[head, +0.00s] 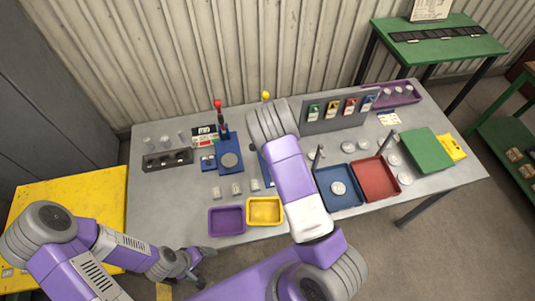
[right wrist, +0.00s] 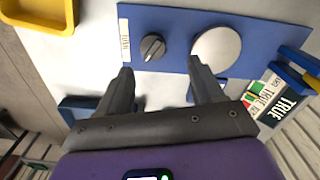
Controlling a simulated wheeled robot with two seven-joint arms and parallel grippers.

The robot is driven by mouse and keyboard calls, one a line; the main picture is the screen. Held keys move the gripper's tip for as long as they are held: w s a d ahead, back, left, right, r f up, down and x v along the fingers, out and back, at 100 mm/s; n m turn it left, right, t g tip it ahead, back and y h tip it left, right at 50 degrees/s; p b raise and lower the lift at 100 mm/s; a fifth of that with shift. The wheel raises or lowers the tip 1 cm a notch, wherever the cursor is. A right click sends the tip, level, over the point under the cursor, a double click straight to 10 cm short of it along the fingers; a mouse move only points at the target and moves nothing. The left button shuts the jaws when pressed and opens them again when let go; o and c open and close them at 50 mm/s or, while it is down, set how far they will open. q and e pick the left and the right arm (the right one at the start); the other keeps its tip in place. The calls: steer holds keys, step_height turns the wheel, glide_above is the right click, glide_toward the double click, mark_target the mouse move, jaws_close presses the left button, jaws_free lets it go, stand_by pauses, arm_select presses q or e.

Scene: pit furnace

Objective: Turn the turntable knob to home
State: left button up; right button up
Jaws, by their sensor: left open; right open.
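In the right wrist view, a blue panel (right wrist: 180,20) carries a small dark round knob (right wrist: 152,46) beside a flat grey turntable disc (right wrist: 215,50). A white label (right wrist: 124,35) is near the knob. My right gripper (right wrist: 160,82) is open, its fingers apart and nothing between them. In the picture the knob lies just beyond the gap between the fingertips; contact is not visible. The head view shows a grey disc (head: 229,160) on a blue panel; my right arm hides the right gripper there. My left gripper (head: 190,265) is open and empty off the table's front edge.
A red-topped lever (head: 218,105) stands behind the disc, by a coloured card (head: 205,137). A purple tray (head: 226,220) and a yellow tray (head: 265,211) sit at the front edge. Blue (head: 338,187) and red (head: 374,179) trays lie right of my arm.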

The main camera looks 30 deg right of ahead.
steer(key=shift+s+f, duration=0.25)
steer(key=shift+s, duration=0.1)
steer(key=shift+s+f, duration=0.25)
steer(key=shift+f, duration=0.35)
steer(key=shift+s+f, duration=0.2)
steer(key=shift+f, duration=0.4)
steer(key=f, duration=0.3)
steer(key=shift+w+f, duration=0.2)
steer(key=shift+f, duration=0.05)
arm_select(q)
steer(key=shift+s+r, duration=0.45)
steer(key=shift+s, duration=0.2)
arm_select(e)
steer(key=shift+f, duration=0.25)
steer(key=shift+c, duration=0.7)
steer(key=c, duration=0.9)
arm_select(q)
steer(key=shift+w, duration=0.1)
